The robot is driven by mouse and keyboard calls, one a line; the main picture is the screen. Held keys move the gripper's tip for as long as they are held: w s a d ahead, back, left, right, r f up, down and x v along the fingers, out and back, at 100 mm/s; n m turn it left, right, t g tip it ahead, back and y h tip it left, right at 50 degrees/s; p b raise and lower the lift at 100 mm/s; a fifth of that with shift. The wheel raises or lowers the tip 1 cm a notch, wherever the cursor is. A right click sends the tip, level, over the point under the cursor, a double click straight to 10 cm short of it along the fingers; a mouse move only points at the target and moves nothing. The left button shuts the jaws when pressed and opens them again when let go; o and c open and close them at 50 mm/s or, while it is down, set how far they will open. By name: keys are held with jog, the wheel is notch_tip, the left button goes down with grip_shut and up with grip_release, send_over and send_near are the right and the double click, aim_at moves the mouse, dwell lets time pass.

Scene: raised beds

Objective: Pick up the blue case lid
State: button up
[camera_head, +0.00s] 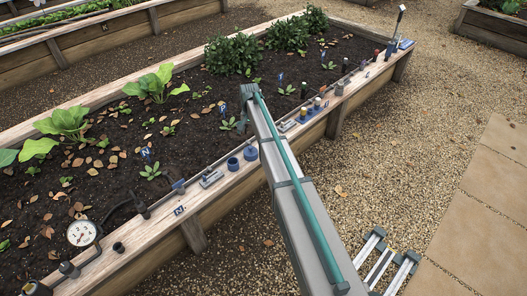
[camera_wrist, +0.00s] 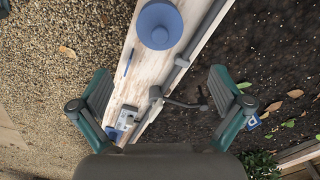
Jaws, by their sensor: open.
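In the head view, a round blue piece (camera_head: 250,153) sits on the bed's ledge beside my arm, next to a blue cup (camera_head: 233,164). I cannot tell whether it is the same piece as in the wrist view. My arm hides part of the ledge, and my gripper is not clearly visible there.
A grey pipe (camera_wrist: 192,45) with a side branch runs along the ledge. A slim blue stick (camera_wrist: 128,62) and a small grey-white fitting (camera_wrist: 125,119) lie nearby. A pressure gauge (camera_head: 81,233) stands at lower left. Leafy bushes (camera_head: 234,55) grow in the bed; gravel (camera_head: 400,130) lies outside.

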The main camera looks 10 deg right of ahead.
aim_at(251, 151)
jog(key=shift+s+d+f+m, duration=0.1)
jog(key=shift+s+f+m, duration=0.1)
jog(key=shift+s+m, duration=0.1)
jog(key=shift+s+a, duration=0.1)
jog(key=shift+a, duration=0.1)
jog(key=f, duration=0.7)
jog(key=f+b, duration=0.1)
jog(key=f, duration=0.2)
jog(key=shift+s+a+f, duration=0.1)
jog(key=shift+a+f, duration=0.2)
jog(key=c, duration=1.1)
jog(key=shift+r, duration=0.1)
